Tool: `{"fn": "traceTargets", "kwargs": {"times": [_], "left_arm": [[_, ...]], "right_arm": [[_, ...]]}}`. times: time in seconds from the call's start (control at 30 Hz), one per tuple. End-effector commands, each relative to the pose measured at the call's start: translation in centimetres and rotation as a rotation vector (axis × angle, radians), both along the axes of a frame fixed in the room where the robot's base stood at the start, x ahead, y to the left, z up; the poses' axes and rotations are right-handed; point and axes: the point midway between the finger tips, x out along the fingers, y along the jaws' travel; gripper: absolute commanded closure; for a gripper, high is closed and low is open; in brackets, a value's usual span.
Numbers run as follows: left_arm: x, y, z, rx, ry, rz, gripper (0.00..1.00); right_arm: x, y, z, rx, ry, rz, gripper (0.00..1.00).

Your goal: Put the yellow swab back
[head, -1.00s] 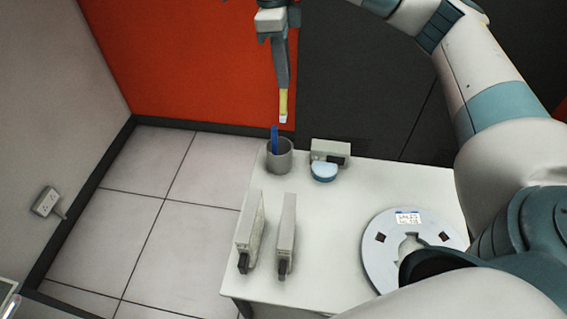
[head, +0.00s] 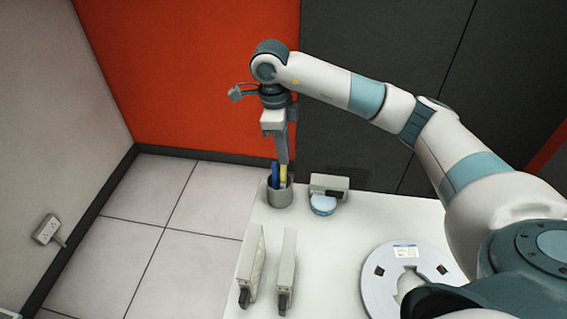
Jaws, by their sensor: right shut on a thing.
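The yellow swab (head: 283,173) is upright with its lower end inside the grey cup (head: 280,197), beside a blue swab (head: 274,174). My right gripper (head: 283,161) is above the cup, pointing down and shut on the upper part of the yellow swab. The swab's lower tip is hidden by the cup wall. The cup stands at the back left of the white table. My left gripper does not show.
A small grey device with a light blue round part (head: 323,204) stands just right of the cup. Two upright grey boxes (head: 286,268) stand nearer the front left. A white reel (head: 378,292) lies at the right. The table's middle (head: 335,250) is clear.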

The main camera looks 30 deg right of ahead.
Motion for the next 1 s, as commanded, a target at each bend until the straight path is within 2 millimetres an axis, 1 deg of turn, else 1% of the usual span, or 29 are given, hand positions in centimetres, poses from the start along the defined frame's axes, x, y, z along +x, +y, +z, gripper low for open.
{"fn": "traceTargets", "kwargs": {"times": [0.03,0.2,0.5,0.63,0.9,1.0], "left_arm": [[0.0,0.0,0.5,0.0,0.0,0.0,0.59],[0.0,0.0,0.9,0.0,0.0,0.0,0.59],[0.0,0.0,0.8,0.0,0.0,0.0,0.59],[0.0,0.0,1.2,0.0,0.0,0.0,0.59],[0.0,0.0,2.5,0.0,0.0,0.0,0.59],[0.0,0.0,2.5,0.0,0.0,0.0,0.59]], "right_arm": [[-0.1,0.0,-0.5,0.001,0.003,0.0,1.0],[0.0,0.0,-1.9,0.0,0.0,0.0,1.0],[0.0,0.0,-2.2,0.001,-0.001,0.0,1.0],[0.0,0.0,-2.6,0.001,0.002,0.0,1.0],[-0.1,0.0,-5.5,0.0,0.002,0.0,1.0],[0.0,0.0,-6.0,0.0,0.0,0.0,1.0]]}}
